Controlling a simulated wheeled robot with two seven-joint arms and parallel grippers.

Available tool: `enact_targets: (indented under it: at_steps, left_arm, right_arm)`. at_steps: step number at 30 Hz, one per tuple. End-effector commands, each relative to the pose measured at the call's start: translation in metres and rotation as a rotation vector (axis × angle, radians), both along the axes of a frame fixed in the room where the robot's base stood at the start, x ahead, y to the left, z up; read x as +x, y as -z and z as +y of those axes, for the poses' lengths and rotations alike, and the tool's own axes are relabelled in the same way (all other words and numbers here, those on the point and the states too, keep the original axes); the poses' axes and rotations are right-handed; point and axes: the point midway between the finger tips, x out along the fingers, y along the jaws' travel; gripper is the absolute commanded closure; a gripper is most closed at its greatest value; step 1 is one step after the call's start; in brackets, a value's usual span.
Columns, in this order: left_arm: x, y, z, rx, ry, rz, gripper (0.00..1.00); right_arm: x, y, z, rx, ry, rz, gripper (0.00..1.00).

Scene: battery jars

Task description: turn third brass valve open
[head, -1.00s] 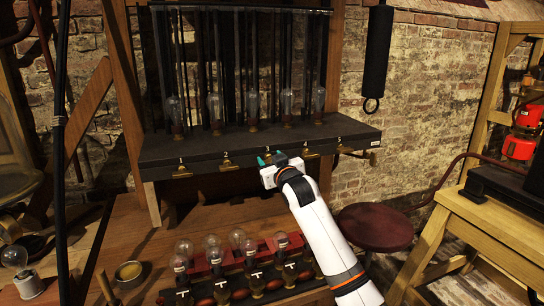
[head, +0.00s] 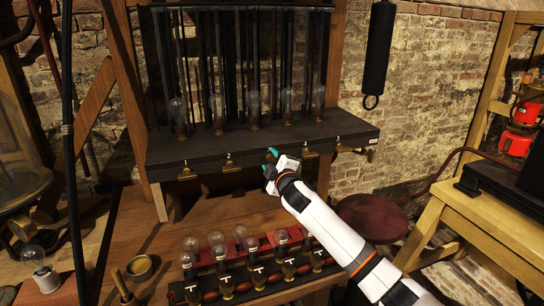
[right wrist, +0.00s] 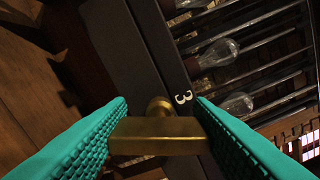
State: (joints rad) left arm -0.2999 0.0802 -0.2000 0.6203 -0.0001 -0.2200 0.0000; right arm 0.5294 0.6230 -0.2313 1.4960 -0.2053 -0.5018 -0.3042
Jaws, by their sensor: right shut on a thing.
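The third brass valve (right wrist: 158,137) is on the front of a dark shelf (head: 216,148), beside a white number 3 in the right wrist view. Its bar handle lies crosswise between the teal fingers of my right gripper (right wrist: 160,118), which is shut on it. The bar is aslant to the shelf's long edge, and its round stem shows behind it. In the head view my right gripper (head: 271,158) is at the middle of the shelf front and hides most of this valve. My left gripper is out of view.
Brass valves 1 (head: 187,173) and 2 (head: 231,163) are to the left, valves 4 (head: 311,152) and 5 (head: 366,153) to the right. Glass bulbs stand on the shelf. Below is a red-and-black rack (head: 226,284) with bulbs. A dark red stool (head: 372,217) stands at right.

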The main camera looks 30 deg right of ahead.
Motion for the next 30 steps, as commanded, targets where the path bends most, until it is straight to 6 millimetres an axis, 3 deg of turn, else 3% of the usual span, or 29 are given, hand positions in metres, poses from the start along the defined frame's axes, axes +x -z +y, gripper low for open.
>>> enact_targets:
  at_steps: [15, 30]
  left_arm:
    - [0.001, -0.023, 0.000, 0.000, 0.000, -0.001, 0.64]
    - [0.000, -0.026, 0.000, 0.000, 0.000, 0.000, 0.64]
  right_arm:
    - [0.000, 0.001, 0.000, -0.355, 0.000, 0.088, 0.76]
    - [0.000, 0.003, 0.000, -0.437, 0.000, 0.107, 0.76]
